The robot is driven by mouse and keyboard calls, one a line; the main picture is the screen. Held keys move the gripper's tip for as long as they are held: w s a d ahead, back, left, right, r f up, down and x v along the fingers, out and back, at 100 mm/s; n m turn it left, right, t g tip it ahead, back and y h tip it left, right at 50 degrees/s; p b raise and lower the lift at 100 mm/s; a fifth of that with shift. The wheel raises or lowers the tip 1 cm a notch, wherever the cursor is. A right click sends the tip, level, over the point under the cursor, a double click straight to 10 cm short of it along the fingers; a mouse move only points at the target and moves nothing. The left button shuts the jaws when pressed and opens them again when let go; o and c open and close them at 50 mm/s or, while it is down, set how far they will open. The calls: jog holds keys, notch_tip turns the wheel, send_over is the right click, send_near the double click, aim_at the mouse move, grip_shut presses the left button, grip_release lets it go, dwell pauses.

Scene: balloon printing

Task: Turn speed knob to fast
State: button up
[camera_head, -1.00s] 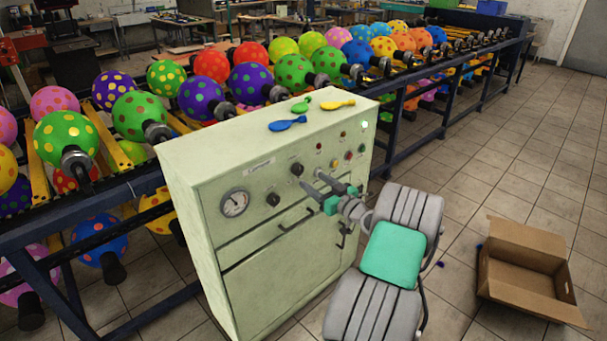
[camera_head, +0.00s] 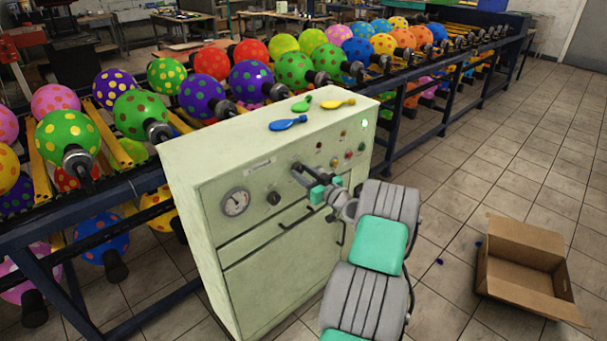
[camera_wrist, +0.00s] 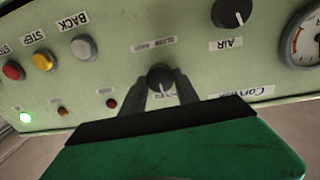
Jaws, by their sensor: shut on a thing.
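The speed knob (camera_wrist: 160,76) is small and dark, on the front panel of the pale green control cabinet (camera_head: 275,237). A small white label (camera_wrist: 152,43), seen upside down and hard to read, lies beside it in the wrist view. My gripper (camera_wrist: 161,84) has a finger on each side of the knob and is shut on it. In the head view my gripper (camera_head: 297,168) is at the upper panel and hides the knob. Which way the knob points is too small to tell.
An AIR knob (camera_wrist: 231,13) and a gauge (camera_head: 235,202) are on the same panel. White, yellow (camera_wrist: 43,61) and red buttons and a lit green lamp (camera_wrist: 26,117) sit to the other side. Balloons lie on the cabinet top. An open cardboard box (camera_head: 525,270) stands on the floor.

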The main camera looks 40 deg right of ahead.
grip_shut()
